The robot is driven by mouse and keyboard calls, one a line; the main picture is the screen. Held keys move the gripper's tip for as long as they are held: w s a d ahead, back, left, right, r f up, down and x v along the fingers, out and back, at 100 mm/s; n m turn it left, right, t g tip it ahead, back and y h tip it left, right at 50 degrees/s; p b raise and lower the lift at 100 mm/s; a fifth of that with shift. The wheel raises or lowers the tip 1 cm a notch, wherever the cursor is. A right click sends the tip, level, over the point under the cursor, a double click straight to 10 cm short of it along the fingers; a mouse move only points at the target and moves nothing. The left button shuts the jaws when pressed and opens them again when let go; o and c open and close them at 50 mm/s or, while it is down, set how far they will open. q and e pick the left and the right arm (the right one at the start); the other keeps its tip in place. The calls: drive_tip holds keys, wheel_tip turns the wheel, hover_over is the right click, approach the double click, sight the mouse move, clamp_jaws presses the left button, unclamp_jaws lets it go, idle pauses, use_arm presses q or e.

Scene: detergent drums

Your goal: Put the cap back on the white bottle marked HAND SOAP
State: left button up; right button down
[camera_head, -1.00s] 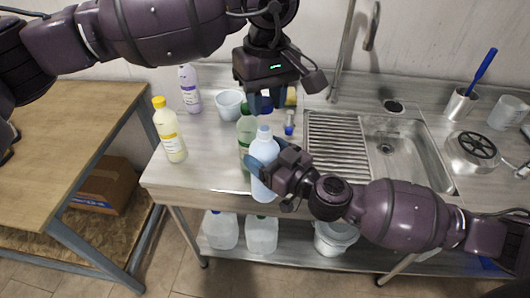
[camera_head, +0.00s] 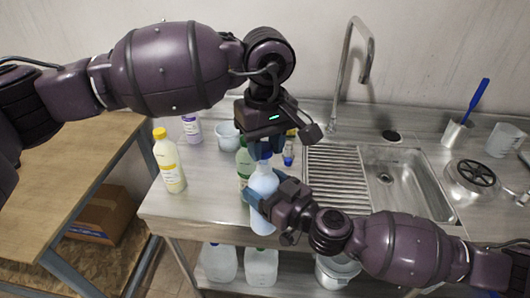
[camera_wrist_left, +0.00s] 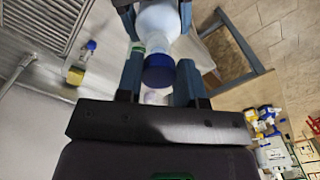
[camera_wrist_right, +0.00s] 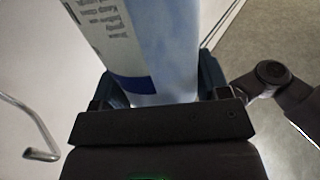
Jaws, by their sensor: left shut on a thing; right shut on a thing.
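The white bottle (camera_head: 263,182) stands upright at the counter's front edge, tinted pale blue in the head view. My right gripper (camera_head: 262,203) is shut around its body. The right wrist view shows the bottle's side (camera_wrist_right: 165,40) close up, with part of a label and a blue patch; the lettering is only partly readable. My left gripper (camera_head: 263,148) is directly above the bottle, shut on the dark blue cap (camera_wrist_left: 159,70). In the left wrist view the cap lines up with the bottle's top (camera_wrist_left: 160,20); I cannot tell whether it is seated.
A green bottle (camera_head: 244,161) stands close behind the white one. A yellow-capped bottle (camera_head: 170,164), a purple bottle (camera_head: 191,130) and a white tub (camera_head: 228,134) stand to the left. A small blue-topped bottle (camera_head: 288,152) and the sink (camera_head: 408,180) are to the right.

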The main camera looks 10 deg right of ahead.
sight(261, 174)
use_arm(q)
drive_tip(key=shift+f, duration=0.95)
drive_tip(key=shift+f, duration=0.55)
idle(0.3)
drive_tip(key=m, duration=0.4)
drive_tip(key=shift+a, duration=0.15)
drive_tip(key=m, duration=0.5)
drive_tip(key=shift+a+m, duration=0.15)
drive_tip(key=shift+m, duration=0.15)
drive_tip(key=m, duration=0.5)
drive_tip(key=shift+w+a, duration=0.1)
drive_tip(key=shift+w, duration=0.05)
drive_tip(key=m, duration=0.4)
drive_tip(key=shift+w+m, duration=0.1)
drive_tip(key=shift+m, duration=0.3)
